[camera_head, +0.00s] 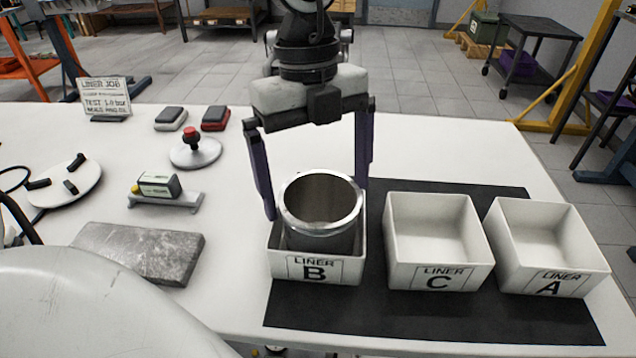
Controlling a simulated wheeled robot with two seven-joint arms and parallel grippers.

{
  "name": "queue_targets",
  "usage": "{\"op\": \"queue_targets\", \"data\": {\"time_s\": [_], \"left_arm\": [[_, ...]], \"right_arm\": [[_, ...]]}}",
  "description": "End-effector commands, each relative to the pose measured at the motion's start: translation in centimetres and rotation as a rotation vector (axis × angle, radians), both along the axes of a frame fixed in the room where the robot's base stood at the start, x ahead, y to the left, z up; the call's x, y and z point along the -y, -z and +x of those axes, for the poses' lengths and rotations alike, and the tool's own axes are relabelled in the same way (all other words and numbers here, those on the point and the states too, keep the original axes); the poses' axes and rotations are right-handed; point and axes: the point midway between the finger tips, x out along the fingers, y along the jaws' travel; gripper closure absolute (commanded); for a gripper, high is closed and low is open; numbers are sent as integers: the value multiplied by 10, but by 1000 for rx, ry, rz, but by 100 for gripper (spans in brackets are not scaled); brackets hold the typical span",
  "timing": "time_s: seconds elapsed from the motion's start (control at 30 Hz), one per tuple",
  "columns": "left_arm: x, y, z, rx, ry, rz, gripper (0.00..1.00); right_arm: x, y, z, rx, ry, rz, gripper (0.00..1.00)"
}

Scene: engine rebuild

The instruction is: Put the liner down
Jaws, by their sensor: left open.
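The liner (320,236) is a grey metal cylinder with a bright rim. It stands upright in the white box marked LINER B (290,268), and its upper part rises above the box walls. My left gripper (318,200) comes down from above with its two dark fingers spread, one on each side of the liner. The fingers look apart from the liner wall. The left finger's tip is by the box's left wall, and the right finger's tip is hidden behind the liner's rim. The liner's base is hidden by the box front. My right gripper is not in view.
Empty white boxes marked LINER C (438,278) and LINER A (550,284) stand to the right on a black mat (430,318). A grey metal block (140,252), a gauge (160,188) and a job sign (106,98) are on the left of the white table.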

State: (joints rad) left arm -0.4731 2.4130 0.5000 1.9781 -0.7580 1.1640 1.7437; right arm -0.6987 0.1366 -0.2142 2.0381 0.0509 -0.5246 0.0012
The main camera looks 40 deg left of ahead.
Motion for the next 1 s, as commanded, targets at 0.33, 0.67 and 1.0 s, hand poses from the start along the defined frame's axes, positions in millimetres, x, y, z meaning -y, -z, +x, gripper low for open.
{"op": "queue_targets", "data": {"time_s": [0.33, 0.67, 1.0], "left_arm": [[-10, -76, 6, 5, -1, 1, 0], [-15, -109, 7, -1, 1, 0, 0], [-15, -110, 7, -1, 2, 0, 0]], "right_arm": [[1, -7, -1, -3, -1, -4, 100], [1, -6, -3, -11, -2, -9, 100], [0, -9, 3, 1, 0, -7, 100]]}}
